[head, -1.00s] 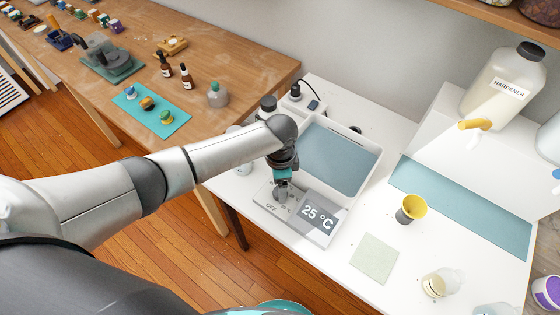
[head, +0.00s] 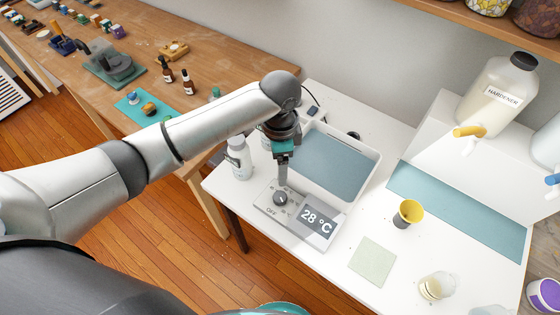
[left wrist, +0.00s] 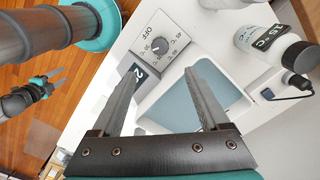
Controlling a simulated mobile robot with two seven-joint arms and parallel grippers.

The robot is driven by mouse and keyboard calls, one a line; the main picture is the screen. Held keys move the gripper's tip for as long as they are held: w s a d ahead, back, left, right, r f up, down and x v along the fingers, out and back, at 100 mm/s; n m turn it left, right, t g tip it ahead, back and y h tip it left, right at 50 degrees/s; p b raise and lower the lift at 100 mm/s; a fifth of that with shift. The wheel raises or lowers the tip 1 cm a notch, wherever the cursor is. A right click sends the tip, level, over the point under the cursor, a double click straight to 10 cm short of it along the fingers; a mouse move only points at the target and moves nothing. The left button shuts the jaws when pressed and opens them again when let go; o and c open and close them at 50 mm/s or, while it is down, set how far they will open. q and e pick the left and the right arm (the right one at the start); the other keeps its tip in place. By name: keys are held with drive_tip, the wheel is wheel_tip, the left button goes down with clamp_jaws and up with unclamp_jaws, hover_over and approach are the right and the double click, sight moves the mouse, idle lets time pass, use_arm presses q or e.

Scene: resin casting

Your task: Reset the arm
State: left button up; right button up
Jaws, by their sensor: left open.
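My left gripper (head: 282,177) points down above the dial (head: 280,198) of the white heater unit. In the left wrist view its two fingers (left wrist: 163,70) are apart with nothing between them. The dial (left wrist: 160,45) is beyond the fingertips, and it looks clear of them. The unit's display (head: 316,221) reads 28 °C. My right gripper (left wrist: 52,80) shows small at the left of the left wrist view, over the floor; its jaw state is too small to tell.
The blue-bottomed bath (head: 335,160) is behind the dial. A white bottle (head: 239,157) stands left of the gripper. A yellow-lined cup (head: 407,214), a pale square mat (head: 372,262) and a hardener jug (head: 500,95) are to the right.

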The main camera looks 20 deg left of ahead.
use_arm(q)
drive_tip(key=s+d+f+n+t+h, duration=0.1)
drive_tip(key=s+d+n+t+h, duration=0.15)
drive_tip(key=s+d, duration=0.45)
drive_tip(key=s+a+r+n+t+y, duration=0.1)
drive_tip(key=s+a+r+n+y, duration=0.1)
drive_tip(key=s+a+n, duration=0.85)
wheel_tip(320, 180, down, 30)
drive_tip(key=s+a+m+g+b, duration=0.1)
drive_tip(key=s+a+m+b, duration=0.1)
drive_tip(key=b, duration=0.6)
drive_tip(key=s+a+f+b, duration=0.1)
drive_tip(key=s+f+b, duration=0.2)
drive_tip(key=s+f, duration=0.5)
drive_tip(key=s+a+f+g+b, duration=0.1)
drive_tip(key=s+f+b, duration=0.2)
drive_tip(key=s+f, duration=0.5)
wheel_tip(320, 180, down, 5)
drive_tip(key=shift+r, duration=0.1)
